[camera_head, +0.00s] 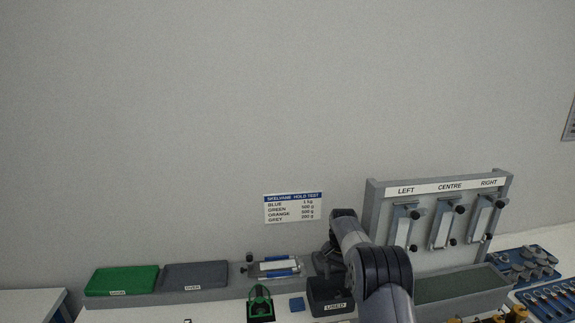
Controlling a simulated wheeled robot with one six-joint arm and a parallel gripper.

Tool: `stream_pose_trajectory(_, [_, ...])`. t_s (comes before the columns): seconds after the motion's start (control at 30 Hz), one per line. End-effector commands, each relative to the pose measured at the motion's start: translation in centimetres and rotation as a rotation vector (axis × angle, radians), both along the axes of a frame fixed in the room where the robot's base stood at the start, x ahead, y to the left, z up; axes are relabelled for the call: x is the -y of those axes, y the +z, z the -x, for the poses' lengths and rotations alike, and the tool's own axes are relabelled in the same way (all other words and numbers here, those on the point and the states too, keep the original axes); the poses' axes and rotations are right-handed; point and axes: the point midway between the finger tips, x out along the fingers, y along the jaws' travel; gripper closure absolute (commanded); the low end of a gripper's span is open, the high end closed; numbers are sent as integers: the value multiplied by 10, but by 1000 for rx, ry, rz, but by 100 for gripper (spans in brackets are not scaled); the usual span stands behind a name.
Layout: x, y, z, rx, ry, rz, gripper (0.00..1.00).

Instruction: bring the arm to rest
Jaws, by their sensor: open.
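My arm (383,268) rises from the bottom edge, right of centre, and bends over toward the back left. Its end, with my gripper (327,266), is a small dark shape just behind and above the dark bin labelled USED (329,297). The gripper is open. Its fingertips are hard to make out against the dark parts there, and I see nothing held. I cannot tell whether it touches the bin. The arm covers part of the bench and the left foot of the grey test stand.
The grey stand (372,215) marked LEFT, CENTRE and RIGHT holds three clamp fixtures. A green pad (122,280), a grey pad (195,275) and a clamp fixture (275,267) lie left. Blue trays (520,254) hold parts right.

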Motion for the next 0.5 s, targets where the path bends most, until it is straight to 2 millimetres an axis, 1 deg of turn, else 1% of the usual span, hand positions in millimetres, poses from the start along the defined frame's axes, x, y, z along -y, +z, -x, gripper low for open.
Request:
stream_pose_trajectory(0.1, [0, -24, 1, -4, 0, 0, 49])
stream_pose_trajectory(0.17, [0, -36, 1, -4, 0, 0, 49])
stream_pose_trajectory(0.23, [0, -17, -1, 6, 0, 0, 49])
stream_pose_trajectory(0.3, [0, -5, -1, 5, 0, 0, 49])
stream_pose_trajectory(0.4, [0, 7, 0, 3, 0, -1, 49])
stream_pose_trajectory(0.5, [0, 15, 0, 2, 0, 0, 49])
